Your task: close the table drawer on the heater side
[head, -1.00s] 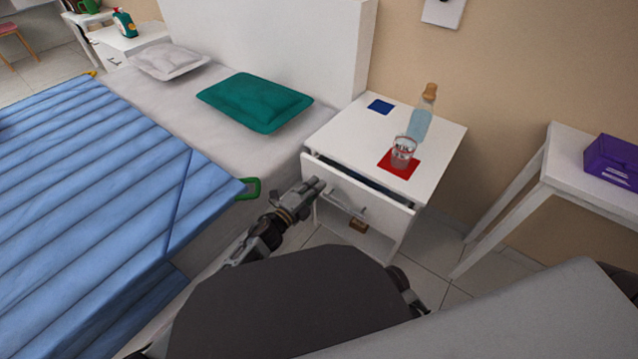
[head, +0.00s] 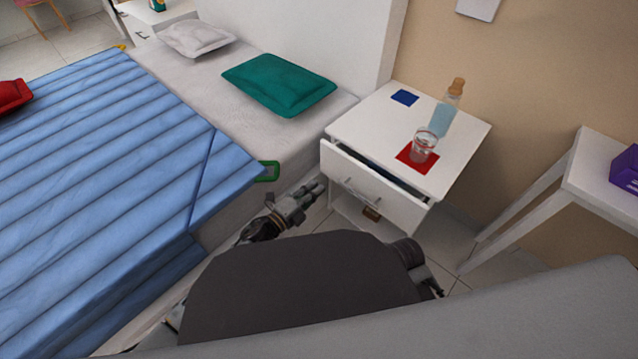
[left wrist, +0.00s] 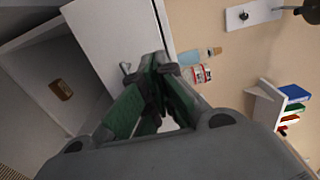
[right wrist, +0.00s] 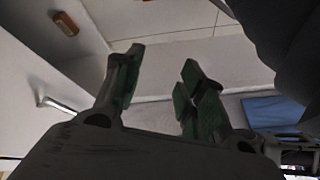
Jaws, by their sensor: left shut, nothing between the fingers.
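The white bedside table (head: 455,150) stands right of the bed. Its drawer (head: 365,186) is partly open, with a dark gap behind the top of its front. A metal bar handle is on the front; it also shows in the left wrist view. My left gripper (head: 318,187) is shut and empty, just left of the drawer front, apart from it in the head view. In the left wrist view its fingertips (left wrist: 160,66) are together near the white drawer front (left wrist: 108,35). My right gripper (right wrist: 165,75) has its fingers apart, with nothing between them.
A bottle (head: 445,115), a glass (head: 424,145) on a red mat and a blue mat (head: 404,97) are on the tabletop. A brown object (head: 371,214) sits under the drawer. The bed (head: 110,150) bounds the left. Another white table (head: 600,180) stands right, with floor between.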

